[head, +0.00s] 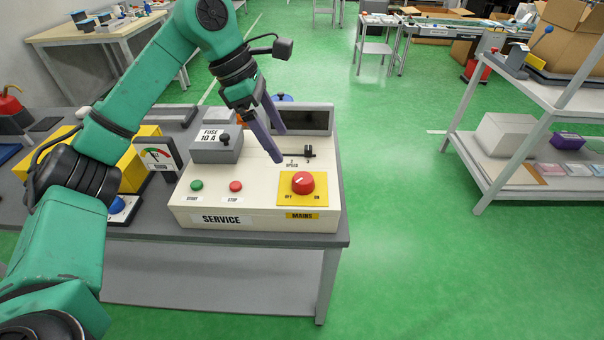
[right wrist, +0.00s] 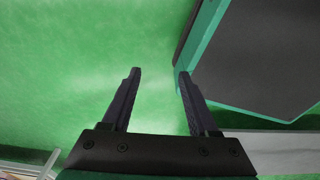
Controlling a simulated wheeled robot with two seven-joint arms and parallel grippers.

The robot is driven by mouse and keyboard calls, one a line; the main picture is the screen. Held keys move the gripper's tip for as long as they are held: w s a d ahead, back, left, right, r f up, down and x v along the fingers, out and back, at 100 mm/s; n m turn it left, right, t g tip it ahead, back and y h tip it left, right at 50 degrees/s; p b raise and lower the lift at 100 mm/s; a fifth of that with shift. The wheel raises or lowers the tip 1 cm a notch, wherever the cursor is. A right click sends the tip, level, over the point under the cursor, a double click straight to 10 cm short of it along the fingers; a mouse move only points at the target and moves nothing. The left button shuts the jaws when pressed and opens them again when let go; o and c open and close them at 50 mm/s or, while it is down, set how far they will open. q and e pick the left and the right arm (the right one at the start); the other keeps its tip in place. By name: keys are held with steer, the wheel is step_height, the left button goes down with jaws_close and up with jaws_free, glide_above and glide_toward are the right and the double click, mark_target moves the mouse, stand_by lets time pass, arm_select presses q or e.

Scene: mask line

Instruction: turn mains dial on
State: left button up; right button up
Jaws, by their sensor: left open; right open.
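The mains dial (head: 303,182) is a red round knob on a yellow plate (head: 289,199) at the front right of the cream service box (head: 256,222). OFF is printed to its lower left and ON to its lower right. The knob's pointer direction is too small to tell surely. My left gripper (head: 278,146) is open above the box, its purple fingers reaching down behind the dial, apart from it. My right gripper (right wrist: 160,80) shows only in the right wrist view, open and empty over green floor.
Floor to the right is clear up to a shelf (head: 560,105).

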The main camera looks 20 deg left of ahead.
arm_select(q)
glide_toward(302, 177)
steer(key=f, duration=0.2)
steer(key=shift+s+d+f, duration=0.2)
steer(key=shift+d+f, duration=0.1)
steer(key=shift+d, duration=0.1)
steer(key=x, duration=0.5)
steer(key=shift+w+d+f+p, duration=0.15)
steer(key=shift+w+f+p, duration=0.05)
steer(key=shift+w+p, duration=0.15)
steer(key=shift+s+d+f, duration=0.1)
steer(key=shift+d+f, duration=0.05)
steer(key=shift+f, duration=0.3)
steer(key=c, duration=1.4)
arm_select(e)
steer(key=shift+s+r, duration=0.25)
